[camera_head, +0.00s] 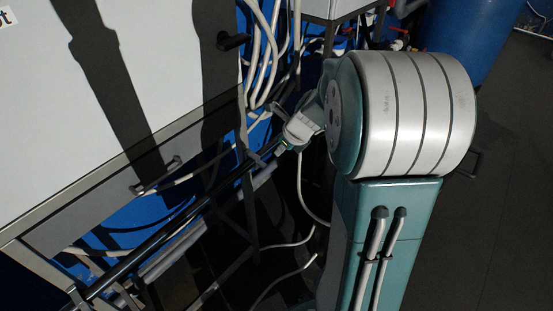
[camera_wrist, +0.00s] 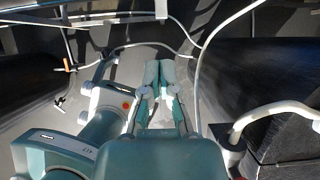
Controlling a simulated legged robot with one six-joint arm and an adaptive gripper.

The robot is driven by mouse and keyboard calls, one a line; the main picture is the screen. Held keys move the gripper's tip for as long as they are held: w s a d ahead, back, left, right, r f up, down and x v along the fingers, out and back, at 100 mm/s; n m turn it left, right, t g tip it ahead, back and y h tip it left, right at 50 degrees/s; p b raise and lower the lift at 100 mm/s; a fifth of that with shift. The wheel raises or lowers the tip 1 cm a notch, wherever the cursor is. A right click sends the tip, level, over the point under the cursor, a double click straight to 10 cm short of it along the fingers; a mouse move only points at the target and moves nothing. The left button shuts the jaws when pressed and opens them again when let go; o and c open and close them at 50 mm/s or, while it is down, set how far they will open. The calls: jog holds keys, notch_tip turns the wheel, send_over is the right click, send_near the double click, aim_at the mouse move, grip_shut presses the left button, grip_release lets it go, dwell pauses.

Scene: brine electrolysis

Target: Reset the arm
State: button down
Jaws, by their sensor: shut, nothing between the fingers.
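My gripper (camera_wrist: 161,74) shows in the wrist view at the upper middle. Its two teal fingers are together at the tips, and nothing is between them. In the head view my arm (camera_head: 400,115) fills the right of centre, with its large white and teal joint and the teal link below it. A smaller part of my arm shows past the joint at its left. The fingers cannot be made out in the head view.
A pale cabinet (camera_head: 50,115) with dark handles stands at the left. White hoses (camera_head: 262,50) hang beside it, near my arm. A blue barrel (camera_head: 468,35) stands at the upper right. Dark floor (camera_head: 505,190) at the right is clear. A white cable (camera_wrist: 198,75) runs close to my gripper.

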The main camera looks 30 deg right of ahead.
jog(key=s+a+r+n, duration=1)
jog(key=a+n, duration=0.1)
jog(key=n, duration=0.5)
jog(key=s+a+r+n+h, duration=0.1)
jog(key=s+a+n, duration=0.1)
jog(key=s+n, duration=0.3)
jog(key=s+a+r+n+h, duration=0.1)
jog(key=s+a+n, duration=0.1)
jog(key=s+n, duration=0.4)
jog(key=n, duration=0.4)
jog(key=shift+s+a+r+n, duration=0.2)
jog(key=shift+r+n, duration=0.05)
jog(key=shift+n, duration=0.15)
